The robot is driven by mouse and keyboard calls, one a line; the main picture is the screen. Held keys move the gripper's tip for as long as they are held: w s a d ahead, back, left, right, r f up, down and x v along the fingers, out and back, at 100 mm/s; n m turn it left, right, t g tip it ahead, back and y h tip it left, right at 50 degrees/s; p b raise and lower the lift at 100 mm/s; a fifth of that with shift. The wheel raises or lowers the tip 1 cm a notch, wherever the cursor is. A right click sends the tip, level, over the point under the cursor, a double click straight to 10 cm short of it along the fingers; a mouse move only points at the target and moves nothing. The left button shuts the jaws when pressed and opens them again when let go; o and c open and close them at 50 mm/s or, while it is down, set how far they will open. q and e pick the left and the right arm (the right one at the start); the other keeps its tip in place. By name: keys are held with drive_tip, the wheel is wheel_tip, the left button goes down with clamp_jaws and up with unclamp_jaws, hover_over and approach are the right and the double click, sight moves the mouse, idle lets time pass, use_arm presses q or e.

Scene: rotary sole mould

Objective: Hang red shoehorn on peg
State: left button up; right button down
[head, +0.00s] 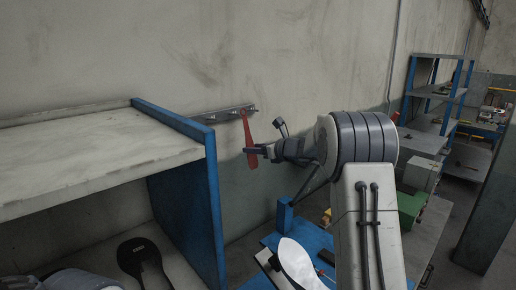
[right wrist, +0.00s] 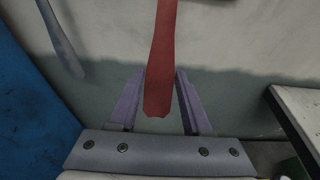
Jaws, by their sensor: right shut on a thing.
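The red shoehorn (head: 247,132) is upright with a slight tilt, in front of the wall. My right gripper (head: 258,150) is shut on its lower part. In the right wrist view the shoehorn (right wrist: 161,55) runs up out of the picture between the two fingers (right wrist: 159,88). A metal rail with pegs (head: 222,114) is fixed to the wall. The shoehorn's top is close to the peg at the rail's right end (head: 254,108); I cannot tell whether it touches it. My left gripper is not in view.
A grey shoehorn-like strip (right wrist: 62,40) hangs at the left in the right wrist view. A shelf unit with a blue side panel (head: 188,200) stands left, with a black paddle-shaped thing (head: 141,257) inside. A white sole (head: 297,262) is below my right arm.

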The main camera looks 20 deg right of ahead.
sight(248, 146)
drive_tip(key=shift+p+x, duration=0.7)
drive_tip(key=shift+x, duration=1)
drive_tip(key=shift+p+x, duration=0.35)
drive_tip(key=shift+x, duration=1.6)
drive_tip(key=shift+r, duration=0.1)
drive_tip(key=shift+c, duration=1.4)
unclamp_jaws()
